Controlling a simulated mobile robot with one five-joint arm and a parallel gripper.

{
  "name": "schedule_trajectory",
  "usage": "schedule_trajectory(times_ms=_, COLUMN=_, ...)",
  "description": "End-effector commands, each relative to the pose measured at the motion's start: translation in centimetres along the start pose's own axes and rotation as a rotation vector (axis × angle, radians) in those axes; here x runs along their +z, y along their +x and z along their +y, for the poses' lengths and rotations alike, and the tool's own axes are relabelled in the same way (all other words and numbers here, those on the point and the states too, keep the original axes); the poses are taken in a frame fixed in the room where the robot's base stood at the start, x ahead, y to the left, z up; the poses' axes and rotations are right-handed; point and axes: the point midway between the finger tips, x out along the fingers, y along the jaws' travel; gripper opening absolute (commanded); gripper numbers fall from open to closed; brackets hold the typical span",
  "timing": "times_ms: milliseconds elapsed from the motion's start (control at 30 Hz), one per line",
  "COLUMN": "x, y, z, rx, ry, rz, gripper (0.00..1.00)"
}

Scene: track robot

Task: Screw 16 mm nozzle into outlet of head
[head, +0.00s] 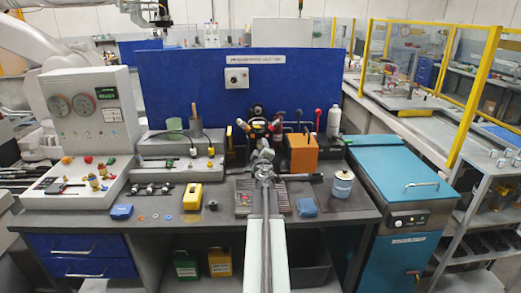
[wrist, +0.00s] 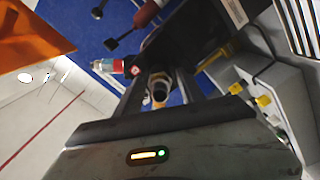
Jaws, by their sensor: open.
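My gripper (head: 263,158) is at the end of my arm, over the middle of the bench, just in front of a dark assembly (head: 258,125). In the wrist view my gripper (wrist: 162,78) is open, with its two dark fingers apart. A short round part (wrist: 158,88) with a pale metallic collar and a dark end shows between the fingers. I cannot tell whether it is the nozzle or the outlet of the head, or whether a finger touches it. No part can be made out as the 16 mm nozzle in the head view, where my arm hides part of the assembly.
An orange block (head: 299,153) stands close on the right, with red-topped tools behind. A grey ribbed tray (head: 245,198) lies under my arm. A gauge panel (head: 90,110) stands left, a yellow device (head: 193,195) front left, a white-and-blue can (head: 342,184) right. A blue panel (head: 190,85) closes the back.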

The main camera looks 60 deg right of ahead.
Motion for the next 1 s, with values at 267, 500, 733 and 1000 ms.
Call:
schedule_trajectory(times_ms=267, x=0.01, y=0.0, z=0.01, rx=0.0, ry=-0.143, rz=0.0, gripper=0.46)
schedule_trajectory(times_ms=500, x=0.01, y=0.0, z=0.01, rx=0.0, ry=-0.66, rz=0.0, gripper=0.46)
schedule_trajectory(times_ms=733, x=0.01, y=0.0, z=0.01, rx=-0.001, ry=-1.02, rz=0.0, gripper=0.46)
schedule_trajectory(times_ms=1000, x=0.01, y=0.0, z=0.01, rx=-0.001, ry=-1.044, rz=0.0, gripper=0.46)
